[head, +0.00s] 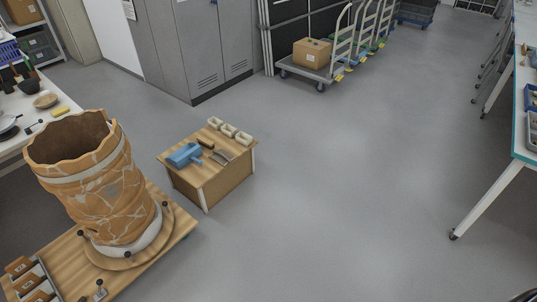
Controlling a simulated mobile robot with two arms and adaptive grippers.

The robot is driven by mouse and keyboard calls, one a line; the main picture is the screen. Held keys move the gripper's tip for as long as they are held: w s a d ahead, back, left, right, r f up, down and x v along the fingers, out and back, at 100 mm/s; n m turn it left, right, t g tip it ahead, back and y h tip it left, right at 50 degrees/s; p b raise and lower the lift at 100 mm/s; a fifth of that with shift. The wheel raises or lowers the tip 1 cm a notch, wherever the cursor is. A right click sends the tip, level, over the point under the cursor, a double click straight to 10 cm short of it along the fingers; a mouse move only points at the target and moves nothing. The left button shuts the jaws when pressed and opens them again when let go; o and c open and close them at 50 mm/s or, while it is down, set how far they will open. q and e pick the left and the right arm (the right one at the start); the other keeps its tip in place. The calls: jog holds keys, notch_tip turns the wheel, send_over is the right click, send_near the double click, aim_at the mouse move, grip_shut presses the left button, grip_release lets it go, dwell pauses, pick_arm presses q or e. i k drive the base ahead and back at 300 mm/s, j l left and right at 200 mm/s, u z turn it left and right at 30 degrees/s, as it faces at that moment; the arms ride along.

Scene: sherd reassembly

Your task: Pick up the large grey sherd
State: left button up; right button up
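A small wooden stand (232,178) is in the middle left of the head view. On its top lies a small curved grey piece (222,157), which may be the large grey sherd; it is too small to be sure. A dark brown piece (206,143) lies just behind it, and a blue object (184,155) is at its left. Neither of my grippers shows in the head view.
A large patched orange pot (95,190) stands on a round wooden board (150,250) at left. Three pale open blocks (229,130) line the stand's back edge. A cart with a box (312,53) stands at the back, a workbench (519,110) at right. The middle floor is clear.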

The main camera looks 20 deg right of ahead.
aim_at(220, 156)
jog(key=z, duration=0.15)
jog(key=i+u, duration=0.2)
jog(key=i, duration=0.35)
jog(key=i+l+u, duration=0.15)
jog(key=i, duration=0.35)
